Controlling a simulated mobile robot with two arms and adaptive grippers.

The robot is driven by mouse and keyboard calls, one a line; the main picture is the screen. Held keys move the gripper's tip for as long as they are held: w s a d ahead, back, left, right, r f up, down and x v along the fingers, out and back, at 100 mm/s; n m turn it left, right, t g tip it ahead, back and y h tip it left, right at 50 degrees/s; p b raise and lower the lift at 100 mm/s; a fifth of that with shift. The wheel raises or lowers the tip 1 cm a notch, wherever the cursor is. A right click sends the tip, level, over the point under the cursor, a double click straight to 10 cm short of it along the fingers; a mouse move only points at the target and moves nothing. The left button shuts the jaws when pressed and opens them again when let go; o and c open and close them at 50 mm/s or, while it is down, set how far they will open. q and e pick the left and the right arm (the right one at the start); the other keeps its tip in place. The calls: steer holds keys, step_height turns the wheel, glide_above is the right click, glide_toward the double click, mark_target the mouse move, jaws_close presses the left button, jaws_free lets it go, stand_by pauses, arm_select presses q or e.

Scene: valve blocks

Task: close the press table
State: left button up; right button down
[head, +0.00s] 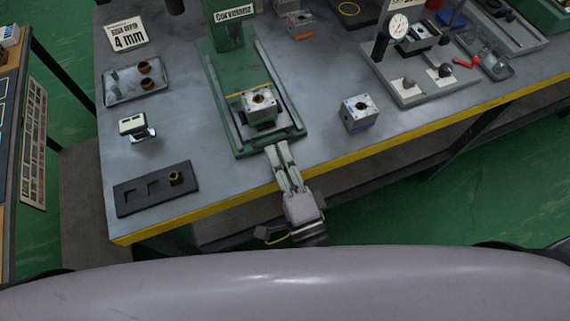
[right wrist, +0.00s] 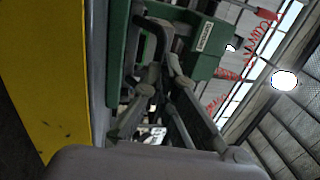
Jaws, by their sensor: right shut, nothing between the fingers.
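The green press (head: 235,55) stands on the grey workbench. Its press table (head: 293,122) is pulled out toward me, and a metal valve block (head: 259,102) with a round hole sits on it. My right gripper (head: 277,149) is shut and empty, with its fingertips at the front edge of the press table. Whether they touch it I cannot tell. In the right wrist view my fingers (right wrist: 150,90) reach up beside a dark curved handle (right wrist: 152,35) in front of the green press frame (right wrist: 205,40). My left gripper is not in view.
Another valve block (head: 358,112) stands to the right of the press. A dial gauge stand (head: 408,92) is farther right. On the left are a parts tray (head: 137,85), a small device (head: 133,126) and a dark slotted plate (head: 137,201). The yellow bench edge (head: 380,152) runs along the front.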

mark_target(272, 140)
stand_by(0.3)
steer(key=x, duration=0.3)
steer(key=shift+w+a+f, duration=0.15)
steer(key=shift+w+f, duration=0.05)
steer(key=shift+w, duration=0.1)
steer(key=shift+w+a+f, duration=0.1)
steer(key=shift+w, duration=0.15)
steer(key=shift+s, duration=0.1)
